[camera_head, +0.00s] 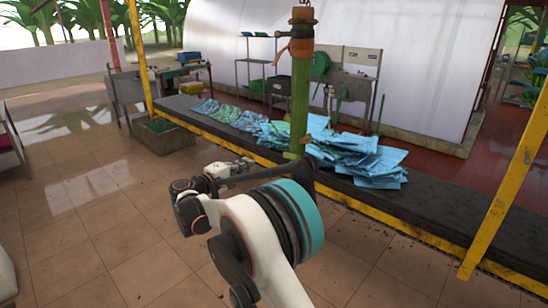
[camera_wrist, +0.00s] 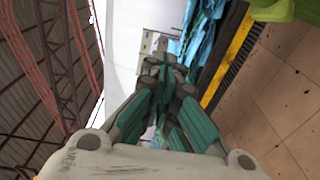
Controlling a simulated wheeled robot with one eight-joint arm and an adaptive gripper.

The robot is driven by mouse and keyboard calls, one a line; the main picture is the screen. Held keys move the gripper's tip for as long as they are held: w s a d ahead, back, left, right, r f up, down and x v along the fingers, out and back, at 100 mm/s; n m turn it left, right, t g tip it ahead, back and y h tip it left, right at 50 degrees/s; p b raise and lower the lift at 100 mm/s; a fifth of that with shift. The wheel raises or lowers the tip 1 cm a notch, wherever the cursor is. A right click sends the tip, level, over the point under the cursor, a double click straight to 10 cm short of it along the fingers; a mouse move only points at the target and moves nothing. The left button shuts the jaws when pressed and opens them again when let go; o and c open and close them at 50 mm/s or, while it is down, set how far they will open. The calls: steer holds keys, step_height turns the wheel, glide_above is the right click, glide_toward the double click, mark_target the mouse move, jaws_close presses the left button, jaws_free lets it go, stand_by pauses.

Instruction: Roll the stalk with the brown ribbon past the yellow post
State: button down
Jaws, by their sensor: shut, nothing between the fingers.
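The stalk (camera_head: 299,105) is a thick green stem hanging upright in the middle of the head view. The brown ribbon (camera_head: 301,47) is wrapped around its upper part, with a loose tail to the left. One yellow post (camera_head: 140,55) stands left of the stalk; another yellow post (camera_head: 512,185) stands at the right. My gripper (camera_wrist: 158,68) is shut and empty in the wrist view. A green surface (camera_wrist: 285,10), apparently the stalk, shows at the wrist view's top right.
A long dark bench (camera_head: 440,210) with a yellow edge runs behind the stalk, bearing blue sheets (camera_head: 365,160). Metal tables and racks stand farther back. The tiled floor (camera_head: 80,215) at left is open.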

mark_target(285, 164)
steer(key=w+d+b, duration=0.4)
steer(key=w+d, duration=0.3)
steer(key=d, duration=0.1)
steer(key=shift+d, duration=0.35)
stand_by(0.4)
steer(key=s+d, duration=0.1)
steer(key=d, duration=0.1)
steer(key=s+d, duration=0.3)
steer(key=d, duration=0.1)
steer(key=shift+s, duration=0.3)
steer(key=shift+a, duration=0.1)
